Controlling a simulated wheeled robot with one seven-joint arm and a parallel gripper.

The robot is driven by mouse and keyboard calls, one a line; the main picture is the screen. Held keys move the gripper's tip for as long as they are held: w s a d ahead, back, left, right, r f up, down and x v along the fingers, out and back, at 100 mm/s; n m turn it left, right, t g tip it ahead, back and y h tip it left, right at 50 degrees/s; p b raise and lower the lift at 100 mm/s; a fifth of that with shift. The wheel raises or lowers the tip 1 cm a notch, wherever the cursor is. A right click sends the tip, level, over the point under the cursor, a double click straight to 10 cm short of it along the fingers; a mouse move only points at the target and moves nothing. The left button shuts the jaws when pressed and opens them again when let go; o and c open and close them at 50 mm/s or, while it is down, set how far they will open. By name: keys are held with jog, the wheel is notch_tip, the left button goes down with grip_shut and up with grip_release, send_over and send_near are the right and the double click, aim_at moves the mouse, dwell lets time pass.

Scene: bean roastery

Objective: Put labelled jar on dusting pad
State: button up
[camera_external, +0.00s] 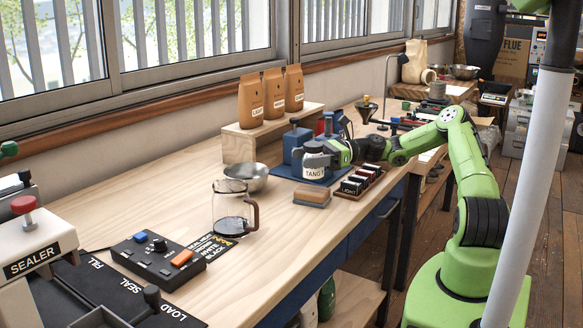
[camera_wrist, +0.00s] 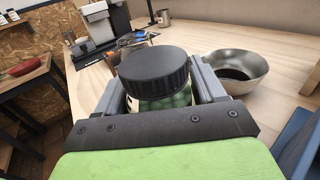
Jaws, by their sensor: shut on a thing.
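My gripper (camera_external: 328,158) is shut on the labelled jar (camera_external: 316,163), a clear jar with a black lid and a white label reading "TANG". In the wrist view the jar's ribbed black lid (camera_wrist: 153,67) is between the two fingers, with green contents below it. The jar looks upright. A tan and grey block (camera_external: 312,198) lies just in front of the mat. I cannot tell for sure which of these is the dusting pad.
A metal bowl (camera_external: 246,175) and a glass carafe (camera_external: 231,215) stand left of the jar. A rack of small dark blocks (camera_external: 360,182) is to the right. Paper bags (camera_external: 274,95) stand on a wooden riser behind.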

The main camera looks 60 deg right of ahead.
aim_at(308, 170)
notch_tip(308, 170, down, 4)
jog(key=shift+r+b, duration=0.2)
jog(key=shift+b, duration=0.4)
jog(key=shift+r, duration=0.15)
jog(key=o, duration=1.2)
jog(key=shift+s+d, duration=0.15)
jog(key=shift+d, duration=0.1)
jog(key=p+v, duration=0.3)
jog(key=v, duration=0.8)
jog(key=shift+s+d, duration=0.15)
jog(key=shift+s, duration=0.05)
